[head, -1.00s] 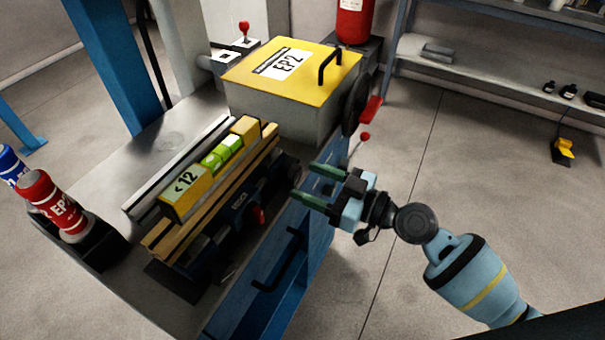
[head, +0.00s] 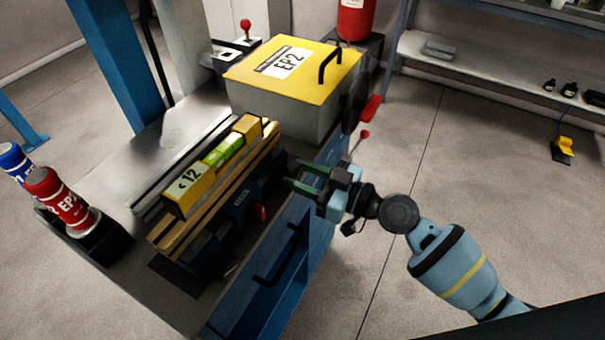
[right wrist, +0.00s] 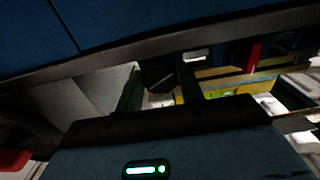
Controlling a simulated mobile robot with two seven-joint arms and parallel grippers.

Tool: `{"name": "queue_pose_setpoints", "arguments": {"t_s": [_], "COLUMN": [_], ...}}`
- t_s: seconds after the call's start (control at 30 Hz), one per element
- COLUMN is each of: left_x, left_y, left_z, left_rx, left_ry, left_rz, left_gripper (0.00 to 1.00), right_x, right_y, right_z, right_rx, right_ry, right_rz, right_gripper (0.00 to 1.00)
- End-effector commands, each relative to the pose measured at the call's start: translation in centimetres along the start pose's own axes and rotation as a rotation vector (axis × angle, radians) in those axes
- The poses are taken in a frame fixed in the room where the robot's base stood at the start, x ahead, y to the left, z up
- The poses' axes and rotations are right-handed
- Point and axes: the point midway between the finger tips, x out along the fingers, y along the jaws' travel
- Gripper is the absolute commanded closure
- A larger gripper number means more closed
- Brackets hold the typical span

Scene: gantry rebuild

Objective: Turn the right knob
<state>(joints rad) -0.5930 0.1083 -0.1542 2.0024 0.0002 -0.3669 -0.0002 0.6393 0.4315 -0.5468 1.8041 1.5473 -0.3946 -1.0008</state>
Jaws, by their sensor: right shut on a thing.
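A dark knob, which looks like the right knob (right wrist: 160,76), sits between the two fingers in the right wrist view. In the head view it is at the right end of the dark blue fixture (head: 240,205) and is mostly lost in shadow. My right gripper (head: 295,174) reaches in from the right, and its green fingers are shut on the knob. The fixture's long wooden strips (head: 222,190) lie left of the gripper. A small red handle (head: 260,212) shows on the fixture's front. My left gripper is in no view.
A yellow-lidded bin marked EP2 (head: 318,62) stands behind the fixture. A dark handwheel with a red grip (head: 371,108) is behind my right gripper. The blue cabinet (head: 265,290) has a black handle below. Red and blue bottles (head: 62,200) stand at left.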

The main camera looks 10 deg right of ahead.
Motion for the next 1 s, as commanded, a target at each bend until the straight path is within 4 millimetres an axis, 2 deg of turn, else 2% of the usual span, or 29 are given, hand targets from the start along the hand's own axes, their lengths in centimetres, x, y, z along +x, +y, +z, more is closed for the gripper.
{"name": "queue_pose_setpoints", "arguments": {"t_s": [0.6, 0.97, 1.0], "left_x": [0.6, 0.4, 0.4], "left_y": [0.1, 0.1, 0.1], "left_z": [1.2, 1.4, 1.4], "left_rx": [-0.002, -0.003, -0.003], "left_ry": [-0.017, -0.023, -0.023], "left_rz": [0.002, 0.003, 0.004], "left_gripper": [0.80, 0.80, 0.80], "right_x": [0.0, 0.0, 0.0], "right_y": [-0.1, -0.1, -0.1], "right_z": [0.0, -0.1, -0.1], "right_rx": [0.353, 0.370, 0.370], "right_ry": [0.000, 0.000, 0.000], "right_rz": [0.000, 0.000, 0.000], "right_gripper": [0.85, 0.85, 0.60]}}
